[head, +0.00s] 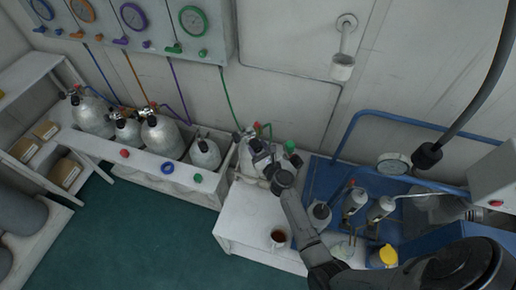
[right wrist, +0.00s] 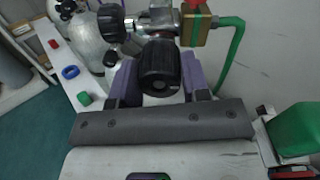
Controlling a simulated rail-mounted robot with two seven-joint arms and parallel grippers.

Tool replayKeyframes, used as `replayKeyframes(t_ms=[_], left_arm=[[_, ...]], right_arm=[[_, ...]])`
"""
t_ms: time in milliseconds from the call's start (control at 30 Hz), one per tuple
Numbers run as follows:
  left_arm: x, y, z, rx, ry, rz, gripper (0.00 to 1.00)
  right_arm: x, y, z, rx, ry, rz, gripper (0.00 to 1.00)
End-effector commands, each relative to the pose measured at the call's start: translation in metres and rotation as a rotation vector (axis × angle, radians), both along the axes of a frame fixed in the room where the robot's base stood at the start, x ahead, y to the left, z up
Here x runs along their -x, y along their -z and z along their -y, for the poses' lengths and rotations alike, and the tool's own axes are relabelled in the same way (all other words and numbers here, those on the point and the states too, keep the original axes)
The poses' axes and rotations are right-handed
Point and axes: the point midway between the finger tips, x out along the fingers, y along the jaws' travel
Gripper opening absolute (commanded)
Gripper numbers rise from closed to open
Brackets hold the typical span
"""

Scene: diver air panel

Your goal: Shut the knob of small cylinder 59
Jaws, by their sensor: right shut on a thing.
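My right gripper (head: 266,160) reaches a valve on a cylinder by the wall, below the green hose. In the right wrist view its purple-padded fingers (right wrist: 158,82) are shut on a black knob (right wrist: 160,66), one finger on each side. The knob sits on a metal valve (right wrist: 155,20) with a brass block (right wrist: 196,27) and a green hose (right wrist: 228,60). A second black knob (right wrist: 111,22) on the valve's left is free. The gripper hides most of this cylinder. No number 59 can be read. My left gripper is not in view.
Several grey cylinders (head: 163,136) stand in a white rack to the left. A blue bench (head: 325,180) with small cylinders and a gauge (head: 393,164) is on the right. A green-topped item (head: 290,146) stands close by.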

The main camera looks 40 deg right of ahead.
Motion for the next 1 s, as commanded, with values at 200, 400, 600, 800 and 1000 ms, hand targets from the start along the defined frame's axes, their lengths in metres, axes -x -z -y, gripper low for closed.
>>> replayKeyframes(t_ms=[200, 400, 600, 800, 1000], left_arm=[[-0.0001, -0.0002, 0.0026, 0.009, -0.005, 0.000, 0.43], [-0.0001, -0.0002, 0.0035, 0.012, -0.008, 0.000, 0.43], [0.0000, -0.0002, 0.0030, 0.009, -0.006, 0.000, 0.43], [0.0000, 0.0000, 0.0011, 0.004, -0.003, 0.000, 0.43], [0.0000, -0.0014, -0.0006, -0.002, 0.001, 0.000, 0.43]], right_arm=[[-0.0002, -0.0003, -0.0003, -0.007, -0.001, 0.002, 0.19], [-0.0002, -0.0001, -0.0003, -0.007, 0.000, 0.002, 0.44], [0.0000, 0.0000, -0.0002, -0.006, 0.000, 0.001, 0.64], [0.0000, 0.0001, -0.0002, -0.005, 0.000, 0.001, 0.68], [0.0074, 0.0003, -0.0016, -0.005, 0.000, 0.000, 0.68]])
